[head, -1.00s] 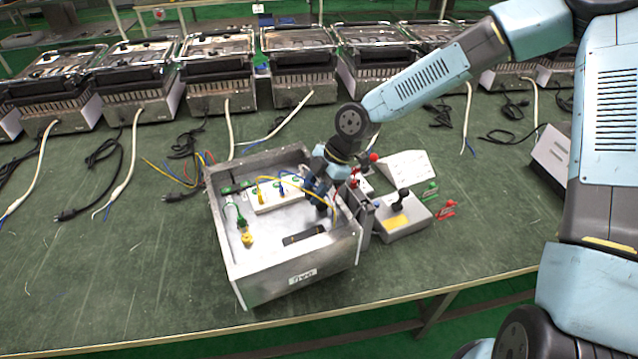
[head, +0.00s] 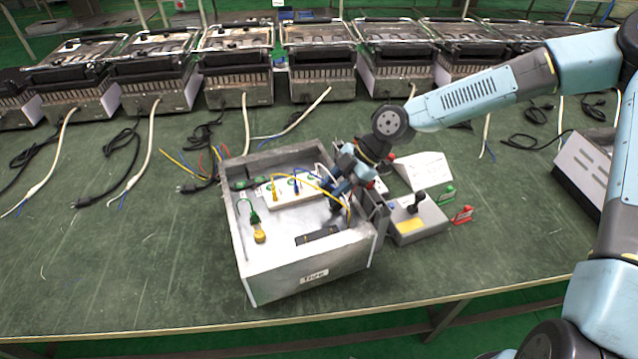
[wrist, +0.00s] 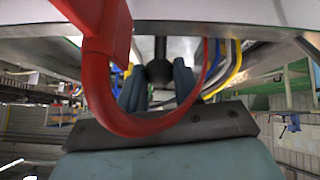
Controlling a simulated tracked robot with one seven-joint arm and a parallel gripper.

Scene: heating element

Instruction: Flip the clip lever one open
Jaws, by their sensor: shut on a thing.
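An open grey metal box (head: 307,262) sits on the green table in the head view. My gripper (head: 338,192) reaches down at its right inner side, tilted, with the wrist leaning to the right. In the wrist view my gripper (wrist: 160,88) has its two dark fingers on either side of a black ball knob (wrist: 160,72) on a metal rod, apparently the clip lever. The fingers look shut on it. A red curved loop (wrist: 150,125) crosses close in front of the camera. In the head view my gripper and wrist hide the lever.
Yellow and blue wires (head: 312,184) run from a white terminal block (head: 290,192) beside my gripper. A grey control box with a black joystick (head: 418,220) stands right of the metal box. Several grill-like appliances line the back. The front left table is clear.

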